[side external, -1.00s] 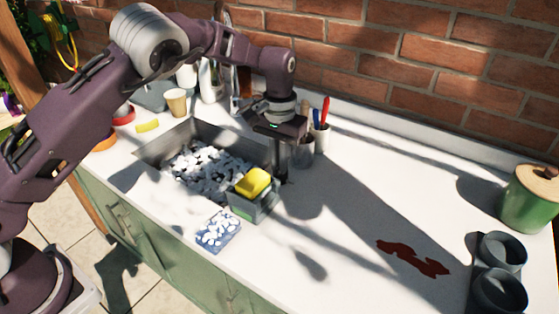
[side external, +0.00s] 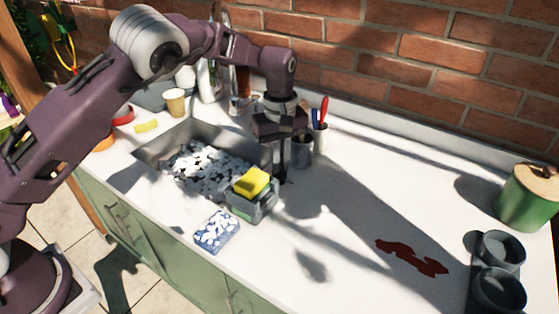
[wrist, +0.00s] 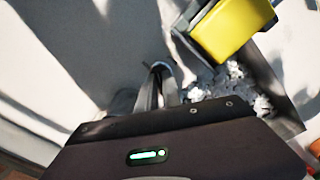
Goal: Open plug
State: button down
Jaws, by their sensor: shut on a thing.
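The metal sink (side external: 150,150) is set in the white counter and is filled with white, foam-like clumps (side external: 200,168) that hide its bottom. No drain plug can be made out there. My gripper (side external: 282,178) points down at the counter just right of the sink, behind the sponge holder. In the wrist view its fingers (wrist: 158,82) are close together around a small, greyish round piece (wrist: 161,65), like a knob, at counter level. The fingers hide most of this piece.
A grey holder (side external: 262,207) with a yellow sponge (side external: 250,182) stands close to my gripper. A blue-white block (side external: 216,231) lies in front. Cups with utensils (side external: 320,138) stand behind. Right are a red stain (side external: 412,258), dark cups (side external: 499,290) and a green pot (side external: 527,200).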

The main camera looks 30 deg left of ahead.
jog(key=n, duration=0.7)
jog(key=shift+w+r, duration=0.1)
jog(key=shift+w, duration=0.1)
dwell(0.4)
